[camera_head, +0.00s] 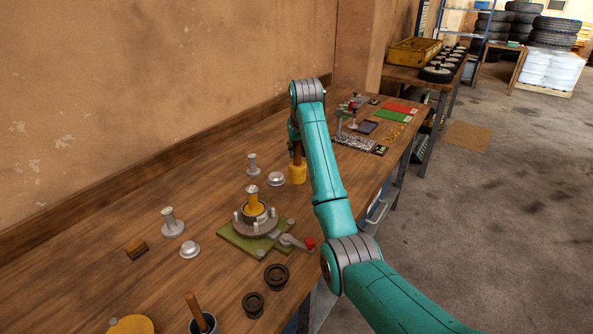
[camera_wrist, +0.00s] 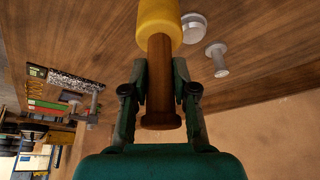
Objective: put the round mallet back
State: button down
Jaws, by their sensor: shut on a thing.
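The round mallet has a yellow cylindrical head (camera_head: 298,174) and a brown wooden handle (camera_wrist: 159,58). My gripper (camera_wrist: 160,72) is shut on the handle, with a finger on each side; the handle's end shows between the fingers. In the head view my gripper (camera_head: 295,138) is partly hidden behind my arm, with the mallet upright, head down, over the bench. I cannot tell whether the head touches the wood. The yellow head also shows at the top of the wrist view (camera_wrist: 158,20).
A green plate (camera_head: 238,240) with a hub fixture and red-knobbed lever lies on the wooden bench (camera_head: 110,215). Metal pins and caps stand around it. Dark rings (camera_head: 276,275) lie in front. A grey cup (camera_head: 203,325) holds a wooden handle. Red and green mats (camera_head: 393,115) lie farther back.

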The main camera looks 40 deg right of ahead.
aim_at(299, 163)
jog(key=shift+f, duration=2.95)
jog(key=shift+f, duration=0.1)
jog(key=c, duration=0.9)
grip_release()
jog(key=shift+f, duration=0.1)
